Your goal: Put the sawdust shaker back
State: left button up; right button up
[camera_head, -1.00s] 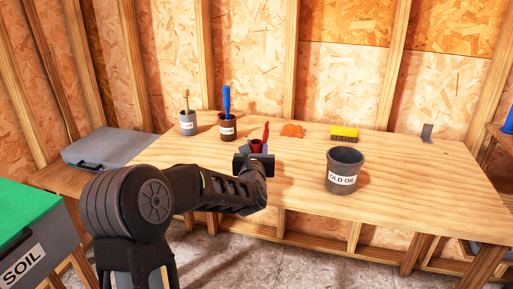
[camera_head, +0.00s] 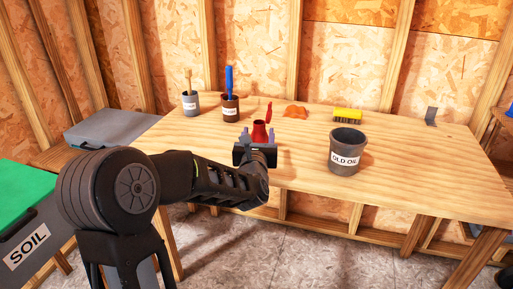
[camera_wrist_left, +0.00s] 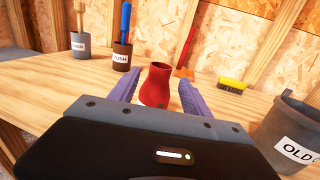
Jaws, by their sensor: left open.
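A red, waisted vessel (camera_head: 260,131) with a dark opening, which I take to be the sawdust shaker, stands upright on the wooden bench. It also shows in the left wrist view (camera_wrist_left: 156,87). My left gripper (camera_head: 257,136) is open. Its two purple fingers lie on either side of the vessel's line in the wrist view, with visible gaps, and the vessel looks just ahead of or between them. Its base is partly hidden by the gripper. My right gripper is not in view.
A grey pot (camera_head: 190,109) and a brown pot (camera_head: 229,115) with a blue-handled tool stand at back left. An OLD OIL bucket (camera_head: 346,153) stands to the right. A yellow brush (camera_head: 347,115) and a red tool (camera_head: 268,112) are behind. The bench's right part is mostly clear.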

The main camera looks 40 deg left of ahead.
pick_arm(q)
jog(key=v, duration=0.7)
dwell(1.3)
